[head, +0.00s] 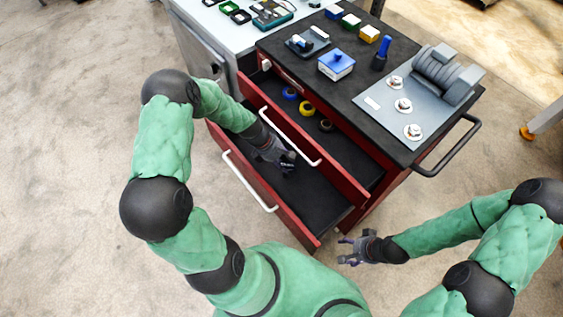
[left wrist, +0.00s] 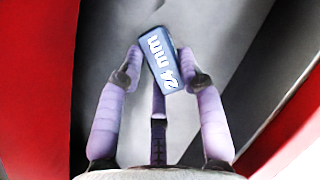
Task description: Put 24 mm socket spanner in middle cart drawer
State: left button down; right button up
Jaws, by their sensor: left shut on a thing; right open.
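The 24 mm socket spanner shows in the left wrist view as a dark blue block (left wrist: 162,62) with a white "24 mm" label. My left gripper (head: 287,161) is shut on it, with purple fingers on both sides. In the head view the gripper reaches over the lower open drawer (head: 316,208) of the red cart, and the spanner cannot be made out there. Above is another open drawer (head: 365,165) with several coloured rings. I cannot tell from the pictures which one counts as middle. My right gripper (head: 346,250) is open and empty, off the cart's front right corner.
The black cart top (head: 300,50) holds a blue-and-white box (head: 336,64), a blue-handled tool (head: 382,53) and a grey plate fixture (head: 400,103). The upper drawer's front and handle (head: 290,138) rise close beside my left gripper. A grey bench (head: 212,25) stands behind left.

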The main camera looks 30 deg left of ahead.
pick_arm(q)
jog(key=shift+w+a+f+b, duration=0.2)
jog(key=shift+a+f+b, duration=0.4)
jog(key=shift+f, duration=0.25)
jog(key=c, duration=0.8)
grip_release()
jog(key=shift+r, duration=0.15)
jog(key=p+v, duration=0.4)
jog(key=v, duration=0.8)
jog(key=shift+p, duration=0.3)
